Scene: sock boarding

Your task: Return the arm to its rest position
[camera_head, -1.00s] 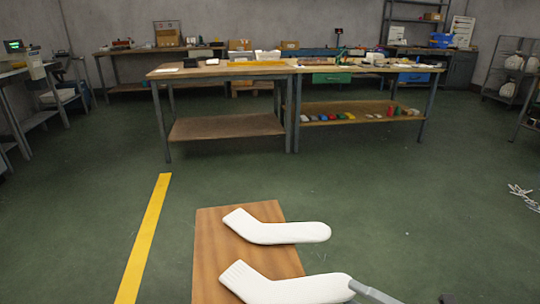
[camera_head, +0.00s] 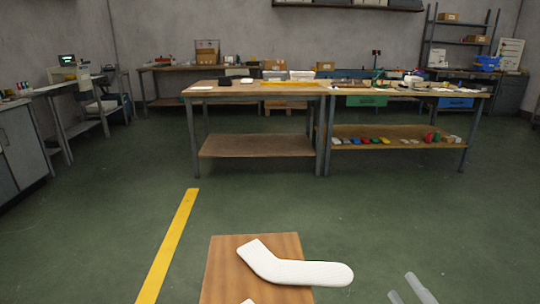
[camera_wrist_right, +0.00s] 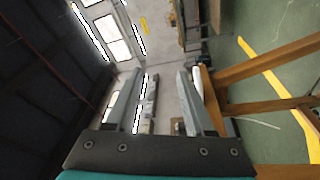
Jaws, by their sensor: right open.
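A white sock shape (camera_head: 300,271) lies on a small wooden table (camera_head: 225,268) at the bottom of the head view, its toe reaching past the table's right edge. The tip of a second white sock shape (camera_head: 247,301) shows at the bottom edge; the rest is cut off. My right gripper (camera_head: 408,285) is at the bottom right, apart from the socks, with its two grey fingers spread and nothing between them. In the right wrist view the gripper (camera_wrist_right: 157,75) is also open and empty. My left gripper is not in view.
A workbench (camera_head: 255,89) and a second bench with small coloured items (camera_head: 390,141) on its shelf stand further back. A yellow floor stripe (camera_head: 170,245) runs left of the small table. The green floor (camera_head: 420,225) between is clear.

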